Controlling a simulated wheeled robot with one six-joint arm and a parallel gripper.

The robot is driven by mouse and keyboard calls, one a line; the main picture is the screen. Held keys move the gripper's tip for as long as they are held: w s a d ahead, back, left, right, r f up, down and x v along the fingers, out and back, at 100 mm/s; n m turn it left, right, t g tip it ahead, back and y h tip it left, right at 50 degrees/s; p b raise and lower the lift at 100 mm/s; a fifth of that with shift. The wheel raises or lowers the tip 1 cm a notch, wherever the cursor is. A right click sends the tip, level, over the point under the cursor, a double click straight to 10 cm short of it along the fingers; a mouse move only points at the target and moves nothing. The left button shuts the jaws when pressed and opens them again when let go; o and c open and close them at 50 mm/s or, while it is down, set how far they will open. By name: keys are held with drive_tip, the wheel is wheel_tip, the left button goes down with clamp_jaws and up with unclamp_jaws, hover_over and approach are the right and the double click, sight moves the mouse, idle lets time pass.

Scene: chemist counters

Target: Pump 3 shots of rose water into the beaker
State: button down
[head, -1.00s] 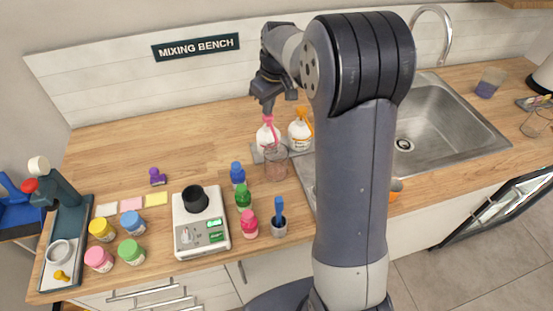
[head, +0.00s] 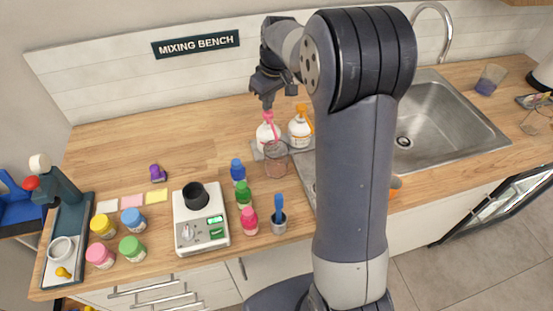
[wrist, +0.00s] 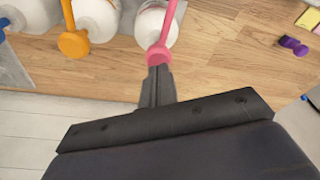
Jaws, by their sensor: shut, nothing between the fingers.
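A white bottle (head: 267,137) with a pink pump head (head: 268,117) stands at the back of the bench; its label is unreadable. The pink pump head also shows in the wrist view (wrist: 158,52). A clear glass beaker (head: 276,160) stands just in front of that bottle; I cannot tell whether it holds liquid. My gripper (head: 267,103) is shut and empty, pointing down just above the pink pump head. In the wrist view its fingertips (wrist: 158,72) sit right at the pump head; contact is unclear.
An orange-pump bottle (head: 300,134) stands close on the right, and the sink (head: 440,125) lies beyond. A scale (head: 201,232), small colored bottles and jars stand in front and left. The wood left of the pink-pump bottle is clear.

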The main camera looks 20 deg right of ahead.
drive_tip(key=shift+f+b, duration=0.7)
drive_tip(key=shift+f, duration=0.55)
drive_tip(key=shift+r+p, duration=1.1)
drive_tip(key=shift+r, duration=0.35)
drive_tip(key=shift+r, duration=0.1)
wheel_tip(320, 180, up, 6)
drive_tip(key=p, duration=0.5)
drive_tip(key=shift+f, duration=0.2)
